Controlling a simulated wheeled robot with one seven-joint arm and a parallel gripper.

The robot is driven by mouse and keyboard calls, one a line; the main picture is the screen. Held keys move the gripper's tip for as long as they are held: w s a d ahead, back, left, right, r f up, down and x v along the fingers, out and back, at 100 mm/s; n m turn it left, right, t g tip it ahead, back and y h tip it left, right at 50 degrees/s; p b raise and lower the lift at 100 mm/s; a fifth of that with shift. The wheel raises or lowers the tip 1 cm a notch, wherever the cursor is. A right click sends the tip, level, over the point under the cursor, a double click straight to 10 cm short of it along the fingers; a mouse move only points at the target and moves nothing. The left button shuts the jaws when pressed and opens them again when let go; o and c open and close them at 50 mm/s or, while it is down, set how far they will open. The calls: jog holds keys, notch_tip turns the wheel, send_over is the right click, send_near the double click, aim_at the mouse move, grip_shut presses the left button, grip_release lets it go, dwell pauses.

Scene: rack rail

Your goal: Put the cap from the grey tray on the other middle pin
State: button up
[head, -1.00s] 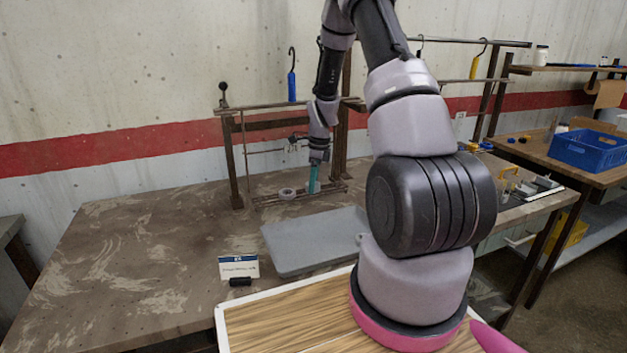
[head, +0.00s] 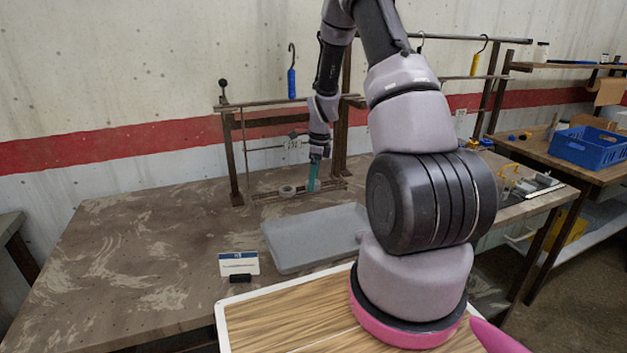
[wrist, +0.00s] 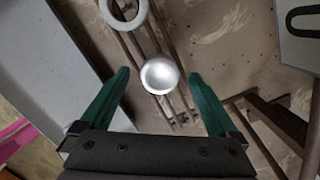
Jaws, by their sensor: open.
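My gripper (head: 313,188) is over the low rail (head: 268,197) at the back of the bench. In the wrist view its two green fingers (wrist: 160,80) are spread apart. A shiny, round, silver cap (wrist: 160,76) lies between the fingertips, with a gap visible on either side. The cap is over the rails; the pin beneath it is hidden, so I cannot tell how it is seated. A pale ring (head: 287,190) is on the rail to the left of the gripper. The grey tray (head: 312,240) in front of the rail shows no cap on its visible part.
Rack posts (head: 235,165) and an upper bar (head: 265,106) stand around my gripper. A blue-handled hook (head: 291,83) hangs above. A small sign (head: 238,264) and a black block (head: 240,278) are left of the tray.

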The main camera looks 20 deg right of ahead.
jog(key=s+a+r+n+t, duration=0.1)
jog(key=s+r+n, duration=0.1)
jog(key=r, duration=0.8)
jog(key=s+a+r+n, duration=0.1)
jog(key=s+r+n, duration=0.1)
jog(key=r, duration=0.8)
jog(key=s+a+r+n+t, duration=0.2)
jog(key=s+a+r+n, duration=0.2)
jog(key=s+r+n, duration=0.4)
jog(key=s+a+r+n+t, duration=0.3)
jog(key=s+r+n, duration=0.5)
jog(key=s, duration=0.8)
jog(key=shift+s+a+r+y, duration=0.25)
jog(key=shift+a+r+y, duration=0.15)
jog(key=shift+r, duration=0.1)
jog(key=shift+c, duration=0.3)
